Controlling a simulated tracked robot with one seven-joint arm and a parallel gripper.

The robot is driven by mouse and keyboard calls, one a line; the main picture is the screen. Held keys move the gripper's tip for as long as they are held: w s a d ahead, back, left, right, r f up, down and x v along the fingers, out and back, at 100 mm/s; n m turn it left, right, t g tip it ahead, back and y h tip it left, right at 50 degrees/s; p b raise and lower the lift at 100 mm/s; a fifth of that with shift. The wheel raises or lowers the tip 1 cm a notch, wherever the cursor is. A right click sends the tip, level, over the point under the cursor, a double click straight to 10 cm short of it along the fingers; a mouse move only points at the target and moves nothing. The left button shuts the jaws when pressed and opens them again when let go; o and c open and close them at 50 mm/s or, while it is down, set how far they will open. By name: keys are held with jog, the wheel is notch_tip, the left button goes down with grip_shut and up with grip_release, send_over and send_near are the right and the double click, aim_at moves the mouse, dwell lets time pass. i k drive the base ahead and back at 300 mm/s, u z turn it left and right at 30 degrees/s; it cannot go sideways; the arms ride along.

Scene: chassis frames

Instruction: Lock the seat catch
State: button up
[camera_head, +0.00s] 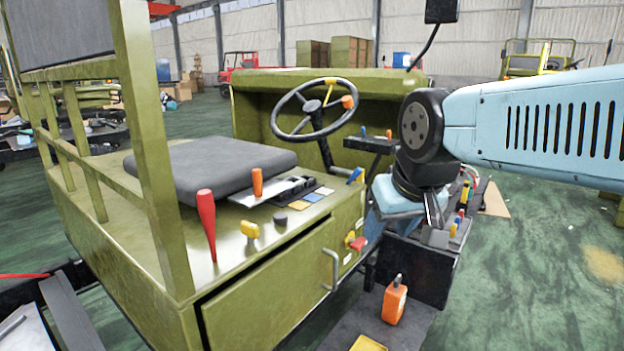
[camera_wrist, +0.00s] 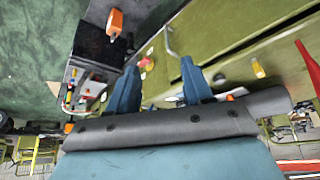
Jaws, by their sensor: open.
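The grey seat cushion (camera_head: 212,167) lies on the olive vehicle body. Beside it are an orange-handled lever (camera_head: 257,182) on a pale metal plate, a tall red lever (camera_head: 207,222), a yellow knob (camera_head: 250,229) and a dark round knob (camera_head: 280,219). I cannot tell which control is the seat catch. A red knob (camera_head: 357,243) sits on the front panel. In the wrist view, my gripper (camera_wrist: 159,64) is open and empty, its blue fingers apart. The red knob (camera_wrist: 146,63) shows beyond them, between the fingertips. In the head view, my arm partly hides my gripper.
The steering wheel (camera_head: 314,109) stands behind the controls. A metal door handle (camera_head: 331,270) sticks out below the seat deck. A black box (camera_head: 415,268) with coloured levers and an orange pedal-like part (camera_head: 394,300) are at the right. Olive posts (camera_head: 152,150) rise at the left.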

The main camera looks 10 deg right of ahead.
aim_at(358, 170)
jog(key=u, duration=0.8)
jog(key=k, duration=0.85)
jog(key=z, duration=0.65)
jog(key=i, duration=1)
jog(key=u, duration=0.05)
